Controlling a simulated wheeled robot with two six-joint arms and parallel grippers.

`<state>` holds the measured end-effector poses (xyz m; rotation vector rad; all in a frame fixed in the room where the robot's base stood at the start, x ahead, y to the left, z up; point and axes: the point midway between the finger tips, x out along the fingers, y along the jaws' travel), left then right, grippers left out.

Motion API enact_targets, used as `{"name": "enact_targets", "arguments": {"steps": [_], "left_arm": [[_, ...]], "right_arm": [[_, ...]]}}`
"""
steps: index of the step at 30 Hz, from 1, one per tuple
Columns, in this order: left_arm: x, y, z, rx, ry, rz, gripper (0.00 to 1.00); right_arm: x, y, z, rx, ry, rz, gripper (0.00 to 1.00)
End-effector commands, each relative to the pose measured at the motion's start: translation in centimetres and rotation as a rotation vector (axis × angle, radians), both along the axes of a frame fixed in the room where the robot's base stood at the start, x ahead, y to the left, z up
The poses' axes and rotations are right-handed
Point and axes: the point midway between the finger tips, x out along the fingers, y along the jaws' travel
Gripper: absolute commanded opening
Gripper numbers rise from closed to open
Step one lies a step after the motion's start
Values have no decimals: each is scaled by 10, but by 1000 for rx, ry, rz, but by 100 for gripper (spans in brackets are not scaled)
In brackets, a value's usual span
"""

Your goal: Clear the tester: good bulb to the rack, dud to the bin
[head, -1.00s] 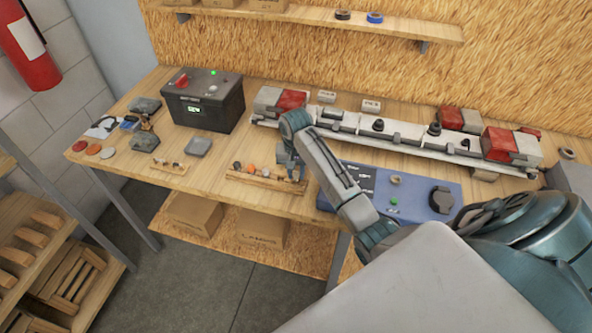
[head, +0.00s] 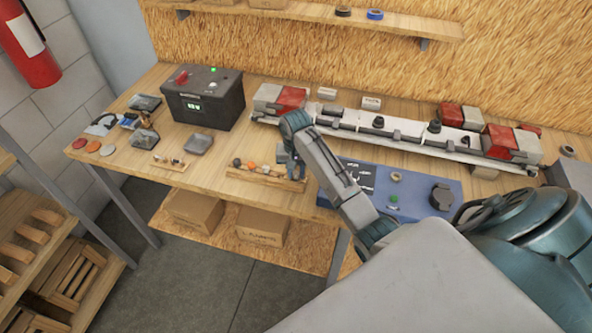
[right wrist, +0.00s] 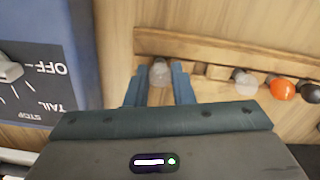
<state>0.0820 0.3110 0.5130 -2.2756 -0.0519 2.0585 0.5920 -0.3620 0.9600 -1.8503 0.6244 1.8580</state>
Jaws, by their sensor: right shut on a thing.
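My right gripper (head: 294,174) is at the right end of the wooden bulb rack (head: 262,179). In the right wrist view its blue fingers (right wrist: 160,88) are shut on a clear bulb (right wrist: 160,72), which is at the rack (right wrist: 225,54). I cannot tell whether the bulb is fully seated. Other bulbs stand along the rack: a clear one (right wrist: 246,83), an orange one (right wrist: 283,89) and a dark one. The blue tester (head: 415,205) is right of the rack, partly hidden by my right arm, with a green light lit. My left gripper is out of view. I cannot tell which container is the bin.
A black battery box (head: 205,101) stands behind. Small grey trays (head: 199,143) and a short wooden holder (head: 170,163) are to the left. A long white light bar (head: 395,133) with red-and-white ends lies along the back.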

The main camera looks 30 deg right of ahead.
Motion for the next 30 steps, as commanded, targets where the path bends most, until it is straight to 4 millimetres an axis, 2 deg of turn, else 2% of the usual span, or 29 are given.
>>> {"name": "enact_targets", "arguments": {"steps": [7,8,11,12,18,21,30], "left_arm": [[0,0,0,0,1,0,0],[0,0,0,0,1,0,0],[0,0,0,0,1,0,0],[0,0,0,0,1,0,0],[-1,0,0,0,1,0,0],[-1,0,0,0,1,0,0],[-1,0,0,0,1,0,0]], "right_arm": [[0,0,-2,0,0,0,11],[0,0,-2,0,0,0,23],[0,0,-2,0,0,0,43],[0,0,-2,0,0,0,47],[0,0,-2,0,0,0,49],[0,0,-2,0,0,0,65],[0,0,-1,0,0,0,65]]}}
